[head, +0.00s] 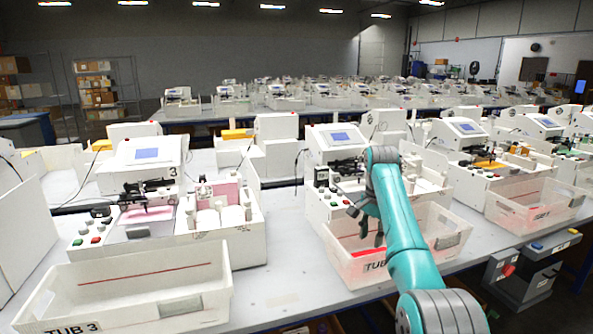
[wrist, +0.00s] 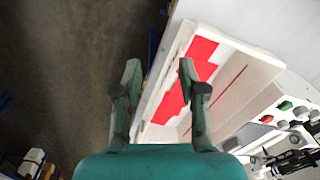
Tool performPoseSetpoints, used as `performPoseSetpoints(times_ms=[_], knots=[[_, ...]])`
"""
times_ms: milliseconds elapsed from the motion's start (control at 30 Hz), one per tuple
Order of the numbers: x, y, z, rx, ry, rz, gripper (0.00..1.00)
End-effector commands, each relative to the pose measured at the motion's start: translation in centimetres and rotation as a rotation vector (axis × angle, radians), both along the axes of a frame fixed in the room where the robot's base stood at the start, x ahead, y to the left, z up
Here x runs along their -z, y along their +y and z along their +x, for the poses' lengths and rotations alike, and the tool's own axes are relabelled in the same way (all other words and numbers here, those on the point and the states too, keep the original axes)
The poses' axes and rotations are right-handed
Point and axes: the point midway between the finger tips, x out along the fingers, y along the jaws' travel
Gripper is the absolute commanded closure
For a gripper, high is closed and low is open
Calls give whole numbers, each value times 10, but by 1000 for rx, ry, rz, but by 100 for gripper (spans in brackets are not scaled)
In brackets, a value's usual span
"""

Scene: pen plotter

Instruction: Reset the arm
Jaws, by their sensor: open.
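My teal arm reaches out over the table in the head view, with my gripper (head: 368,232) dark and pointing down above a white tub (head: 345,268). In the wrist view my gripper (wrist: 155,75) is open, its two fingers apart with nothing between them. The tub (wrist: 245,72) lies below and to the right of the fingers there, with flat red pieces (wrist: 190,80) inside it. My arm hides part of the tub in the head view.
A plotter machine (head: 335,150) with buttons stands behind the tub. Another tub (head: 130,290), marked TUB 3, sits at the left before a second plotter (head: 145,165). A further tub (head: 535,207) stands at right. The bare tabletop (head: 285,235) shows between stations.

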Motion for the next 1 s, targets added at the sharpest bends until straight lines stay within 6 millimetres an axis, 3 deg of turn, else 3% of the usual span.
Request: performPoseSetpoints(times_ms=[333,567,800,1000], knots=[[83,2,1,-49,-63,-5,59],[181,4,-13,-110,-148,-17,59],[279,7,-46,-182,-250,-37,59],[348,9,-87,-239,-335,-58,59]])
